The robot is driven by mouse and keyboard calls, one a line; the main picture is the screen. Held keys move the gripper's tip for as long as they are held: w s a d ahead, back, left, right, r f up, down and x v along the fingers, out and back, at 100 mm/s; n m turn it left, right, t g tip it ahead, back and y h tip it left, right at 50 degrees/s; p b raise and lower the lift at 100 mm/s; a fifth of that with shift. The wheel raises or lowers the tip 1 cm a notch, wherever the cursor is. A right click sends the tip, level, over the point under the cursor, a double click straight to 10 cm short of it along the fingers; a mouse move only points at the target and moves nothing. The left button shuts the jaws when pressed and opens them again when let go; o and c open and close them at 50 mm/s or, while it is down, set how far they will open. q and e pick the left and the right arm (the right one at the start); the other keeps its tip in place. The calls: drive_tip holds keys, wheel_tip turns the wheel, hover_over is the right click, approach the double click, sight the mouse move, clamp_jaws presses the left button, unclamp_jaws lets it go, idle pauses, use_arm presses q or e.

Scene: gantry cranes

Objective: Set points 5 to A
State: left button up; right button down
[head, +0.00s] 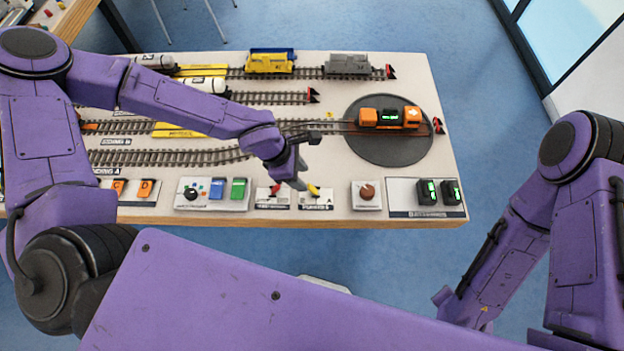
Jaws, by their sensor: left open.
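The points 5 switch is a small pale plate (322,204) at the front edge of the layout table, with a yellow-handled lever (314,190). The yellow handle shows at the plate's left part and seems to lean up and left; a letter A is printed toward the plate's right. My left gripper (299,177) is open, pointing down just above and left of the yellow handle. I cannot tell whether it touches the handle.
A similar plate with a red lever (275,189) stands close on the left. A brown knob (367,191) is to the right, and green-lit black rockers (427,192) beyond it. An orange locomotive (400,117) sits on the dark turntable (390,150). Blue and green buttons (238,188) are further left.

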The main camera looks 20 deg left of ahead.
sight(309, 185)
use_arm(q)
drive_tip(key=x, duration=0.6)
drive_tip(key=shift+w+a+f, duration=0.1)
drive_tip(key=shift+f, duration=0.55)
clamp_jaws()
